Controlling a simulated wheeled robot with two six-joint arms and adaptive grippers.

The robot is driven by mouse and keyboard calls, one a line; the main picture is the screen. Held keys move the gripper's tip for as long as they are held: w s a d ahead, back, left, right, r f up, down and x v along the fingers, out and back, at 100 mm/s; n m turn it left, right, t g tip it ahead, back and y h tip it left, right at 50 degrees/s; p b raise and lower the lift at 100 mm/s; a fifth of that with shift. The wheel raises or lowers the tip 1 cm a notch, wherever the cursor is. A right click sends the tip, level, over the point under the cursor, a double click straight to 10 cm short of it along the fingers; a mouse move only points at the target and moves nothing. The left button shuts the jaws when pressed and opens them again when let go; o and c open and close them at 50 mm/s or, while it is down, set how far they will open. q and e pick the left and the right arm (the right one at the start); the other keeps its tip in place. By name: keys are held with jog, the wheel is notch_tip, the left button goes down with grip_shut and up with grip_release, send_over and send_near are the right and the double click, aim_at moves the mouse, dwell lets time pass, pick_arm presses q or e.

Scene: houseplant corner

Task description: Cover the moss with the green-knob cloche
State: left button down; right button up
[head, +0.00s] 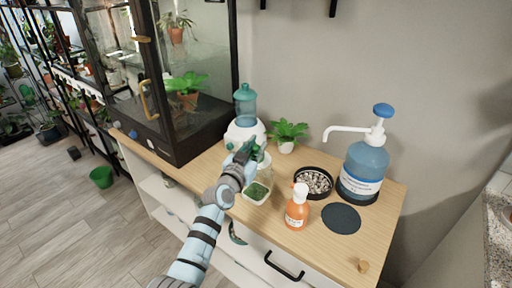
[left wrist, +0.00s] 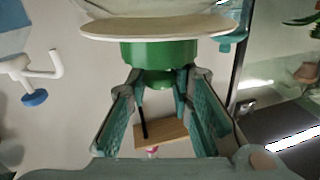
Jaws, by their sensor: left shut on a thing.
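The green moss (head: 257,191) lies in a pale, square-looking dish near the front edge of the wooden top. My left gripper (head: 245,152) is just above and behind it, shut on the cloche's green knob. In the left wrist view the green knob (left wrist: 160,52) sits between the fingers of my left gripper (left wrist: 160,85), against a pale round disc. The clear cloche (head: 263,163) is partly hidden by the gripper; its glass shows faintly above the moss. I cannot tell whether its rim is resting or raised. My right gripper is not in view.
An orange bottle (head: 297,212), a black bowl of pebbles (head: 316,182) and a dark round mat (head: 341,218) lie to the right. A blue pump bottle (head: 364,168) stands behind them. A white-and-teal dispenser (head: 244,115) and potted plant (head: 287,134) stand behind the gripper; a glass cabinet (head: 185,75) is left.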

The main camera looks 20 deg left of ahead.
pick_arm(q)
jog(key=shift+d, duration=0.1)
jog(key=shift+s+d+f, duration=0.2)
jog(key=shift+d, duration=0.2)
jog(key=shift+f, duration=0.1)
dwell(0.5)
jog(key=shift+f+b, duration=0.35)
jog(key=shift+b, duration=0.25)
jog(key=shift+f+b, duration=1.1)
jog(key=shift+b, duration=0.15)
jog(key=shift+s+f, duration=0.1)
jog(key=shift+f, duration=0.05)
